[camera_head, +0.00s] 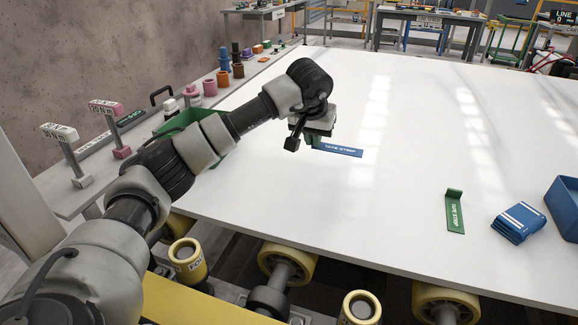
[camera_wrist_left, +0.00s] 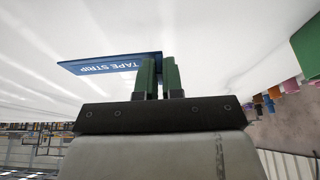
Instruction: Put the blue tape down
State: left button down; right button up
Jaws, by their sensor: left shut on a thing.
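The blue tape (camera_head: 340,151) is a flat strip marked TAPE STRIP. It extends to the right from my left gripper (camera_head: 312,140), over the white slab (camera_head: 340,215). In the left wrist view, the blue tape (camera_wrist_left: 110,65) has one end at the green fingers of my left gripper (camera_wrist_left: 159,70), which are shut on it. The strip looks roughly level. I cannot tell whether it touches the slab or hangs just above it. My right gripper is not in view.
A green tape strip (camera_head: 455,212) with an upturned end, a blue folded cloth-like item (camera_head: 519,222) and a blue bin (camera_head: 566,207) are at the slab's right. A side bench (camera_head: 65,200) with several small items runs along the left. The slab's middle is clear.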

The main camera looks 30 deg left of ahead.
pick_arm(q)
send_over(287, 169)
jog(key=s, duration=0.1)
jog(key=f, duration=0.4)
jog(key=shift+s+d+f+b, duration=0.1)
jog(key=shift+s+d+b, duration=0.1)
jog(key=shift+b, duration=0.1)
jog(key=shift+f, duration=1.95)
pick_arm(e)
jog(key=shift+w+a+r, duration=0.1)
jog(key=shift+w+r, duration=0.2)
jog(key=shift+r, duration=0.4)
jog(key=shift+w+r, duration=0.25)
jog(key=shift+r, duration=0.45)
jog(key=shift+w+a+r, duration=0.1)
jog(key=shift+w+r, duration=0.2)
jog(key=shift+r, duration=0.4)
pick_arm(q)
jog(key=shift+f+b, duration=0.1)
jog(key=shift+b, duration=0.2)
jog(key=c, duration=1.3)
grip_release()
jog(key=shift+a, duration=0.1)
jog(key=shift+o, duration=0.2)
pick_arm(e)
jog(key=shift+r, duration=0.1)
